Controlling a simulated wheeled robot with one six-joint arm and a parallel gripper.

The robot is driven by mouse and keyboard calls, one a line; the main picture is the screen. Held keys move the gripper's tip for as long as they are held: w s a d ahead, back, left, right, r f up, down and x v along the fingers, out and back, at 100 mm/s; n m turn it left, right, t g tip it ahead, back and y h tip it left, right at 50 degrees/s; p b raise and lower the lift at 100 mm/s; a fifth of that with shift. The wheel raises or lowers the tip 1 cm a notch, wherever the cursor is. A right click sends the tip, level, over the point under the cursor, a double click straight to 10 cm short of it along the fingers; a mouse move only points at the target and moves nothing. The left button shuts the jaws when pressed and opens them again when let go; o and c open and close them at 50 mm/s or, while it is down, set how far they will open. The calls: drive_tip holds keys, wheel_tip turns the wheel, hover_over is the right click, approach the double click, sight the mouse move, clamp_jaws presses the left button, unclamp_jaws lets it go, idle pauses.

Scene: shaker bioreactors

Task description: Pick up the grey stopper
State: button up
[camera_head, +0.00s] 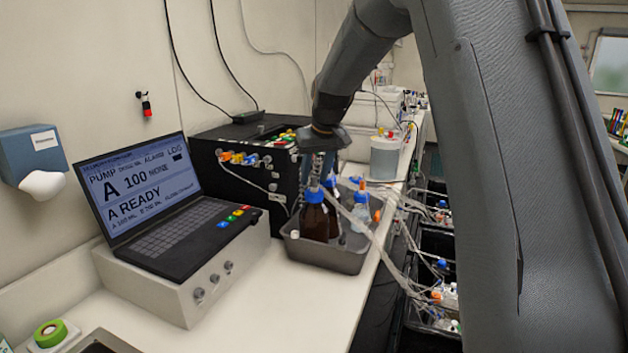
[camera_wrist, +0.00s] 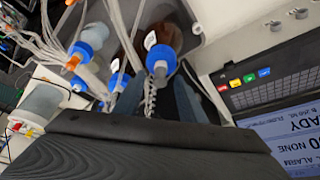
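I cannot clearly make out a grey stopper. A small pale piece (camera_head: 294,234) sits at the near left corner of the metal tray (camera_head: 335,258); a similar pale piece (camera_wrist: 196,28) shows at the tray's edge in the wrist view. I cannot tell whether it is the stopper. My gripper (camera_head: 317,172) points down above the blue-capped brown bottles (camera_head: 315,220) in the tray. In the wrist view, the fingers of my gripper (camera_wrist: 157,92) look apart, with a blue cap (camera_wrist: 161,59) and a twisted tube showing between them.
A laptop (camera_head: 150,195) on a white box stands left of the tray. A black pump unit (camera_head: 245,165) stands behind. Loose clear tubes (camera_head: 375,240) run from the bottles over the bench edge to black crates (camera_head: 430,245). The bench front (camera_head: 310,305) is clear.

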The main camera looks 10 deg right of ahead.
drive_tip(key=shift+c, duration=0.2)
clamp_jaws()
drive_tip(key=shift+r, duration=0.1)
drive_tip(key=r+b, duration=0.1)
drive_tip(key=r, duration=0.3)
drive_tip(key=r+b, duration=0.2)
drive_tip(key=r, duration=0.2)
drive_tip(key=shift+a+r, duration=0.2)
drive_tip(key=shift+r, duration=0.05)
hover_over(296, 234)
wheel_tip(296, 234, down, 14)
drive_tip(key=shift+f+b, duration=1.45)
drive_tip(key=shift+f, duration=0.75)
